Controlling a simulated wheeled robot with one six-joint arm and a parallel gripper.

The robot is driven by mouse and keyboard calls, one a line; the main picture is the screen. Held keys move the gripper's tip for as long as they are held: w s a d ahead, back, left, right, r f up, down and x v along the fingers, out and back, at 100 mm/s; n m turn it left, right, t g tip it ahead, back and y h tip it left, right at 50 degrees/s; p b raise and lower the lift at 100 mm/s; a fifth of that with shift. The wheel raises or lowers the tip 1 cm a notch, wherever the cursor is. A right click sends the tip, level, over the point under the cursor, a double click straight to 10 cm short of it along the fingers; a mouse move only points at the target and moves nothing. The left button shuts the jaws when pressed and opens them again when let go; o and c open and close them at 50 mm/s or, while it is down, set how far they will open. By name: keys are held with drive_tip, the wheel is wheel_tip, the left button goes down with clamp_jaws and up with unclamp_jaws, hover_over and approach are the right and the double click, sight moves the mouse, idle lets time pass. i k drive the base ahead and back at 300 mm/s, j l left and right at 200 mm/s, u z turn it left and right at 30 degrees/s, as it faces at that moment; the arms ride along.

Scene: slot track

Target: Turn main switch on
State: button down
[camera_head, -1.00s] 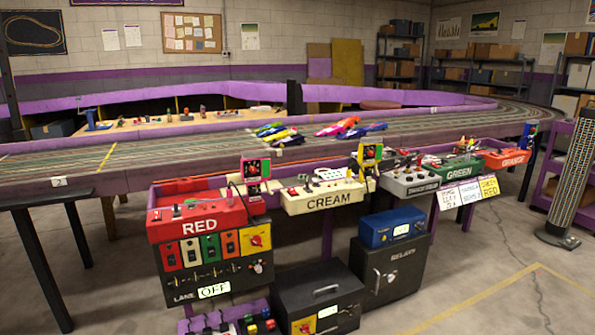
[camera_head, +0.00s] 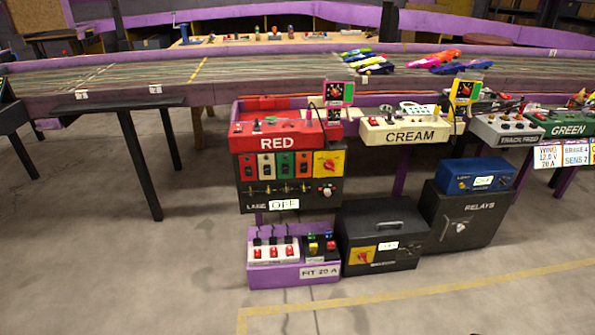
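I cannot read which control is labelled as the main switch. A yellow plate with a red rotary knob (camera_head: 329,164) sits at the right of the red station's switch panel. Another yellow plate with a red knob (camera_head: 362,256) is on the front of the low black box (camera_head: 385,225), beside a small white label too small to read. The knobs' exact settings are too small to tell. My gripper is not in view.
A relay cabinet (camera_head: 465,215) with a blue box (camera_head: 475,174) on top is right of the black box. A cream station (camera_head: 408,131) hangs above. The front floor (camera_head: 430,305) is clear.

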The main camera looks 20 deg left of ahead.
sight(329, 165)
drive_tip(key=i+j, duration=0.15)
drive_tip(key=j, duration=0.25)
drive_tip(key=i+j+u, duration=0.15)
drive_tip(key=j, duration=0.25)
drive_tip(key=i+j, duration=0.1)
drive_tip(key=j, duration=0.3)
